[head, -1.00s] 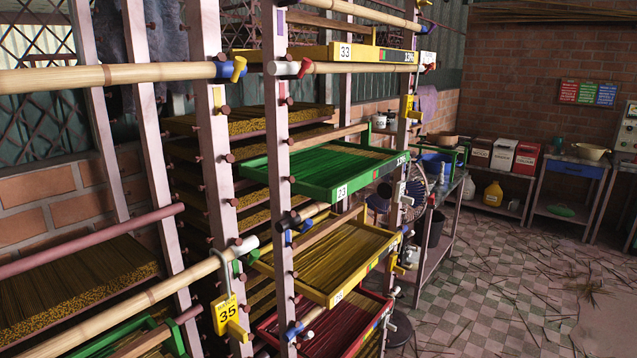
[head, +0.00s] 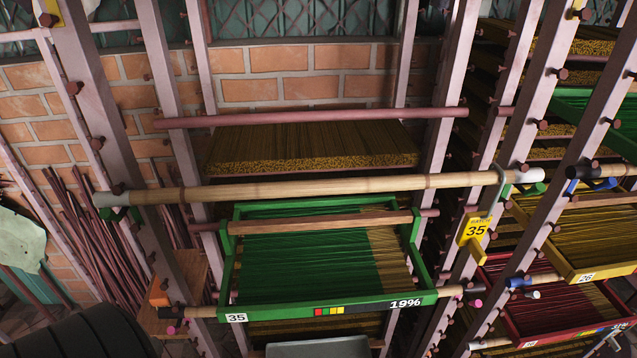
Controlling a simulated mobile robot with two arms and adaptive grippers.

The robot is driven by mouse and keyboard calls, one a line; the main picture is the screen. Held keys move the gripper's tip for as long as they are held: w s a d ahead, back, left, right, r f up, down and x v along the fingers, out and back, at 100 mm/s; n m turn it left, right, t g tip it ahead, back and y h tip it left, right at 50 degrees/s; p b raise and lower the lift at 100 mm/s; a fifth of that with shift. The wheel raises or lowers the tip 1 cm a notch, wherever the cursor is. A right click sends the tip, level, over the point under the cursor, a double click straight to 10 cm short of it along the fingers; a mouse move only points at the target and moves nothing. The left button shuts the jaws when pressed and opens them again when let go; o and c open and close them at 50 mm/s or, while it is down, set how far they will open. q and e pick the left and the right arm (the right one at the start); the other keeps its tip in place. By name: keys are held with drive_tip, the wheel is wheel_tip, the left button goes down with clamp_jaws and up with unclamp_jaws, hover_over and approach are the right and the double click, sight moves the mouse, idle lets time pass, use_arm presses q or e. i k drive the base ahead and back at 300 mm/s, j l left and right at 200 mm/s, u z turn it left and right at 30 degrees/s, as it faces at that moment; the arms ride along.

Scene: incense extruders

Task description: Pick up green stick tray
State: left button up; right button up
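A green stick tray (head: 330,308) sits in the rack in the middle of the head view. Its front carries a white 35 label, a small coloured strip and the reading 19%. Green sticks fill most of it; brownish sticks lie along its right side. A bamboo pole (head: 320,188) crosses above and in front of its back part, and a wooden bar spans the tray. Part of another green tray (head: 615,140) shows at the right edge. Neither of my grippers is clearly in view.
Pink rack posts (head: 172,285) with pegs stand on both sides of the tray. A yellow tray (head: 590,272) and a red tray (head: 575,338) are at right. Brown stick bundles (head: 310,150) lie behind.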

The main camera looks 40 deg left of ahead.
sight(321, 257)
drive_tip(key=u, duration=1.15)
